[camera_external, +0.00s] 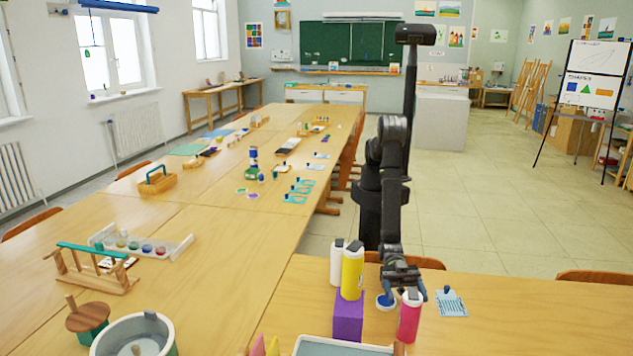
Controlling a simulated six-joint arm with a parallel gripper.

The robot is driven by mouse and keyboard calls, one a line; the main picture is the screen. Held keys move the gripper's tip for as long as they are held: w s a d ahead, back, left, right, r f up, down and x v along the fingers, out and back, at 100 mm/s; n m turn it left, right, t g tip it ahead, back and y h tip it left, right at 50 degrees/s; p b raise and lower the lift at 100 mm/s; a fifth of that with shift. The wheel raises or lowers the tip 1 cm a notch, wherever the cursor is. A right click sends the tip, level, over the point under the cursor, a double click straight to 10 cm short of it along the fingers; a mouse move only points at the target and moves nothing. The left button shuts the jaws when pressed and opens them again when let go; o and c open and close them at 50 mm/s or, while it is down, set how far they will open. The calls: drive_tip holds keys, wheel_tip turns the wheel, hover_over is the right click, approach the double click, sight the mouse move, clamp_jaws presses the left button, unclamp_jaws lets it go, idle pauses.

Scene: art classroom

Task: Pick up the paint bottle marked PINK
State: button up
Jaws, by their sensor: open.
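A pink bottle (409,318) stands upright on the near right table, with a small dark top. No lettering on it is readable from here. My gripper (403,290) is open, pointing down just behind the pink bottle's top, its fingers spread to either side. I cannot tell whether the fingers touch the bottle. A yellow bottle (352,273) stands on a purple block (348,317) to the left of my gripper. A white bottle (337,263) stands behind the yellow one.
A grey tray (340,347) is at the front edge of view. The table's right side (540,315) is clear.

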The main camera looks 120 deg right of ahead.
sight(411, 307)
drive_tip(key=x, duration=0.5)
drive_tip(key=shift+a, duration=0.1)
drive_tip(key=c, duration=1.3)
